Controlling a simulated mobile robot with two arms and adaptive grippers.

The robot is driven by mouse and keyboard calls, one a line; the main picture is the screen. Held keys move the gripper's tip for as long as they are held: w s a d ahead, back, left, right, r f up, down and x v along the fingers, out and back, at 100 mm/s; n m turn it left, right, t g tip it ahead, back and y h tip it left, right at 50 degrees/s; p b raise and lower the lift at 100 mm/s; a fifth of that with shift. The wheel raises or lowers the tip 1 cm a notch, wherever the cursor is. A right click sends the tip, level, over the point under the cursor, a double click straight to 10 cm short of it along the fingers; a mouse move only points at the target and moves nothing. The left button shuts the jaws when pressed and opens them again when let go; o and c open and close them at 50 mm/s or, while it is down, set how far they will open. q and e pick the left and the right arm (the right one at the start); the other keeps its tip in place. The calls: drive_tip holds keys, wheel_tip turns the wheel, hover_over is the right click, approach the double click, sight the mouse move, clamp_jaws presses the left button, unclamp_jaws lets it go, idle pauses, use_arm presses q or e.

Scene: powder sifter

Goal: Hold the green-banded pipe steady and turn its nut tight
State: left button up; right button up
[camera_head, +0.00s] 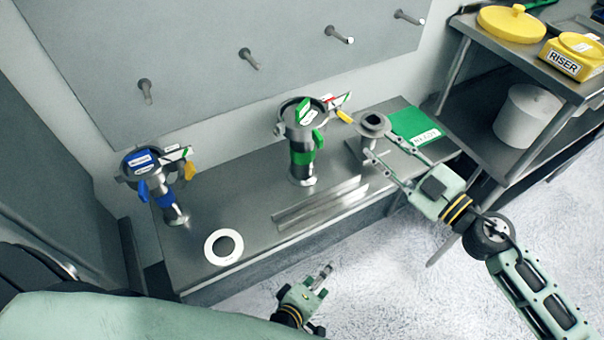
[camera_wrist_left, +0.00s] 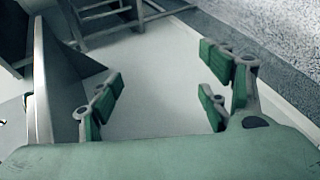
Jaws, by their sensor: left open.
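The green-banded pipe (camera_head: 302,158) stands upright on the steel bench, with a clamp ring around its top. Green tags and a red-and-yellow part (camera_head: 342,112) stick out at its top right; I cannot tell which part is the nut. My right gripper (camera_head: 380,147) is right of the pipe, apart from it, its fingers spread close to a grey flanged piece (camera_head: 373,122). Whether it touches that piece is unclear. My left gripper (camera_head: 323,278) is low in front of the bench, away from the pipe. Its fingers are apart and empty in the left wrist view (camera_wrist_left: 165,95).
A blue-banded pipe (camera_head: 164,196) stands at the bench's left, near a white ring (camera_head: 223,246). Metal bars (camera_head: 320,204) lie in front of the green-banded pipe. A green labelled card (camera_head: 413,125) lies at the right. A shelf (camera_head: 515,45) with yellow items stands beyond.

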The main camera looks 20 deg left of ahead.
sight(302, 159)
use_arm(q)
drive_tip(key=w+a+r+n+t+y, duration=0.1)
drive_tip(key=w+r+n+t, duration=0.1)
drive_tip(key=r+n, duration=0.4)
drive_tip(key=w+a+r+n+t+y, duration=0.1)
drive_tip(key=w+r+n+t+y, duration=0.1)
drive_tip(key=w+r+n, duration=0.2)
drive_tip(key=w+a+r+n+t+y, duration=0.1)
drive_tip(key=w+r+n, duration=0.3)
drive_tip(key=r+n, duration=0.6)
wheel_tip(302, 159, up, 6)
drive_tip(key=shift+a+r+t+y, duration=0.1)
drive_tip(key=shift+t+y, duration=0.5)
drive_tip(key=shift+y, duration=0.1)
drive_tip(key=w+a+n+y, duration=0.1)
drive_tip(key=a+n, duration=0.1)
drive_tip(key=a+r+n+y, duration=0.1)
drive_tip(key=a+n, duration=0.1)
drive_tip(key=w+a+r+n+y, duration=0.1)
drive_tip(key=a+n, duration=0.1)
drive_tip(key=a, duration=0.1)
drive_tip(key=shift+w+g, duration=0.3)
drive_tip(key=shift+w, duration=0.05)
drive_tip(key=shift+w+a, duration=0.15)
drive_tip(key=shift+w, duration=0.15)
drive_tip(key=x, duration=0.7)
